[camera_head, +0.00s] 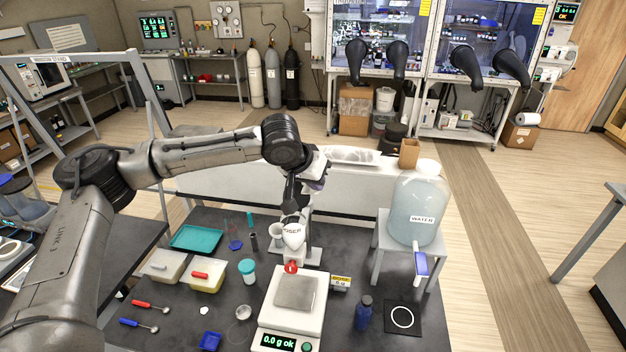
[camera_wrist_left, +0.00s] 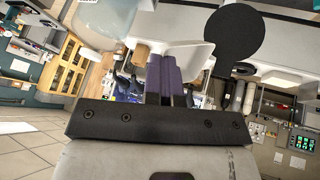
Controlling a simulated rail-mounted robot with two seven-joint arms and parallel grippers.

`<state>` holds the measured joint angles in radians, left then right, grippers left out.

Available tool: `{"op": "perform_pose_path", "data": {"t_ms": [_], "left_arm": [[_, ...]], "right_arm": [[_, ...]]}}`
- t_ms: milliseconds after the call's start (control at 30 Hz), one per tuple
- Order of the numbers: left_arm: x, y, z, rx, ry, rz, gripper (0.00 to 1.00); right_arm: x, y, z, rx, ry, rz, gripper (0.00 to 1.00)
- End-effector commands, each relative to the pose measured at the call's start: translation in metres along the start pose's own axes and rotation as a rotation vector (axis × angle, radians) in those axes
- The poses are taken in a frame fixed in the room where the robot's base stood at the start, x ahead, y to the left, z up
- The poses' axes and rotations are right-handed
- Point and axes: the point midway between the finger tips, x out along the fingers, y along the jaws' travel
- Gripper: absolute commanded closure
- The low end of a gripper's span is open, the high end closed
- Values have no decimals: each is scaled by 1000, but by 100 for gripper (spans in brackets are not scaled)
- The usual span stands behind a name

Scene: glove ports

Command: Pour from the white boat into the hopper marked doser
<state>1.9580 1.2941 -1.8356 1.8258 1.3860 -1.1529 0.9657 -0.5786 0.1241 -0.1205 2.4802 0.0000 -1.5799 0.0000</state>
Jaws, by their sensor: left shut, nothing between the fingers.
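The white doser hopper (camera_head: 293,234) stands behind the balance, its lettering partly covered by my arm. A red part (camera_head: 291,267) sits below it. A pale shallow dish (camera_head: 352,155) lies on the white bench behind; it may be the white boat, but I cannot tell for sure. My left gripper (camera_head: 318,180) is above and behind the hopper, small and partly hidden by its own wrist. In the left wrist view its purple fingers (camera_wrist_left: 165,80) are together and empty, in front of a white surface I cannot identify. My right gripper is not in view.
The balance (camera_head: 292,310) reads 0.0 g. A water jug (camera_head: 416,205) stands on a grey stand at right. Tubs (camera_head: 207,277), a teal tray (camera_head: 196,238), spoons (camera_head: 145,303) and a blue bottle (camera_head: 363,313) share the dark table. A brown container (camera_head: 409,153) is behind.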

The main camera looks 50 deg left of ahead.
Motion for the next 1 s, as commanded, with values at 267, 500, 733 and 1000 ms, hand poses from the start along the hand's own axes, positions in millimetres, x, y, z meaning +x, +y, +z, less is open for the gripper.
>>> {"op": "perform_pose_path", "data": {"t_ms": [267, 500, 733, 1000], "left_arm": [[7, 18, -13, 25, -52, -57, 100], [15, 34, -24, 46, -103, -113, 100], [24, 48, -34, 70, -157, -173, 100], [34, 66, -46, 96, -222, -243, 100]], "right_arm": [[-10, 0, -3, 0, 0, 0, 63], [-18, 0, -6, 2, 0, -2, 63], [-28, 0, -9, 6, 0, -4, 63], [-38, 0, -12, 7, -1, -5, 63]]}}
